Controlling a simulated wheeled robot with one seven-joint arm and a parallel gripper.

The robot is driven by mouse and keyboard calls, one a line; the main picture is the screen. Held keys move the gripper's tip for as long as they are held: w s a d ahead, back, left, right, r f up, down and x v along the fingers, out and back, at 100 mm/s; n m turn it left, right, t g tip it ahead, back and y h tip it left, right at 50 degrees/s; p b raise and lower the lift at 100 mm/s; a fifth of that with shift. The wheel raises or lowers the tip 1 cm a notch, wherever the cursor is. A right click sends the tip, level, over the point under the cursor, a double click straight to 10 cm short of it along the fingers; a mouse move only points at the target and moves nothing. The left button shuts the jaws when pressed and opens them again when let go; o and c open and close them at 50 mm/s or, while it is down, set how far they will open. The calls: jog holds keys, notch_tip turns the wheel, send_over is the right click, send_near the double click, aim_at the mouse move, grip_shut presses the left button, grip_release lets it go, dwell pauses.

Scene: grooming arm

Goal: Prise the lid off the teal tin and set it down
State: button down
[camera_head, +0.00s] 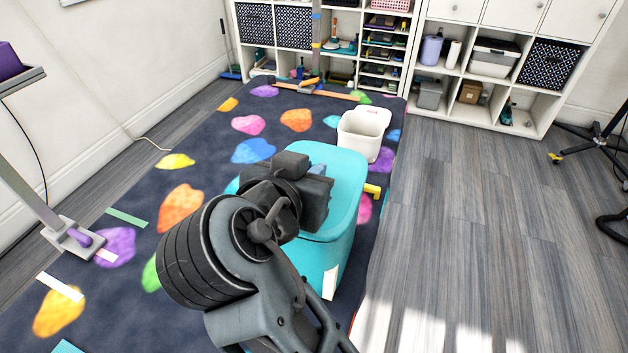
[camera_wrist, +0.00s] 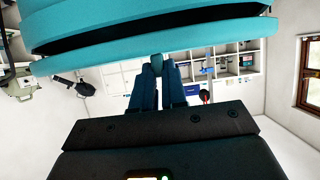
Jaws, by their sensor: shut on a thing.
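The teal tin (camera_head: 322,262) stands on the patterned rug. Its teal lid (camera_head: 346,165) lies over its top, apparently level. My gripper (camera_wrist: 157,64) reaches over the tin's left side; its wrist hides part of the lid and the fingertips in the head view. In the wrist view the fingertips are closed on a small teal tab that seems to belong to the lid (camera_wrist: 225,35). There two teal bands show with a dark gap between them; I cannot tell how far the lid is raised. A yellow piece (camera_head: 373,191) shows at the tin's right side.
A white open bin (camera_head: 361,135) stands just behind the tin. White shelves (camera_head: 490,65) line the back wall. A grey stand (camera_head: 70,238) is at the left.

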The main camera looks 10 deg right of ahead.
jog(key=shift+r+p, duration=0.95)
jog(key=shift+r, duration=0.5)
